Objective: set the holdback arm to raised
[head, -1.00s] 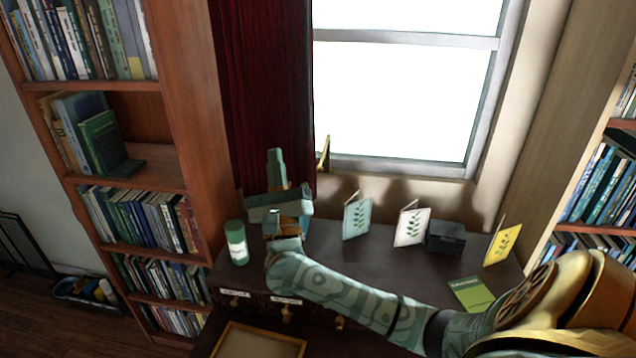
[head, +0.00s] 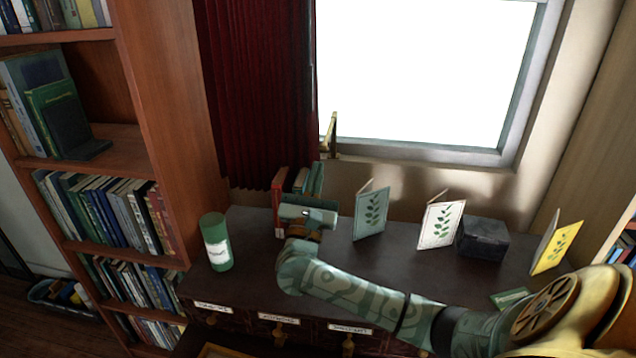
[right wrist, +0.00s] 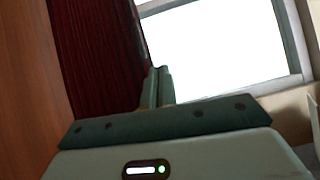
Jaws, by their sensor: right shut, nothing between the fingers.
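The holdback arm (head: 331,134) is a thin brass piece beside the curtain's right edge, at the window's lower left corner. It appears tilted upward, but I cannot tell its exact setting. The dark red curtain (head: 262,95) hangs to its left. My right gripper (head: 317,172) is shut and empty over the back of the cabinet top, below the holdback arm in the picture and apart from it. In the right wrist view its closed fingers (right wrist: 158,86) stand before the curtain's edge and the window. The holdback arm does not show there. My left gripper is not in view.
A green can (head: 216,243) stands left on the dark cabinet top (head: 255,262). Several books (head: 280,192) stand close behind my right gripper. Green, white (head: 440,225) and yellow cards and a dark box (head: 483,240) stand to the right. A bookcase (head: 160,110) rises at left.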

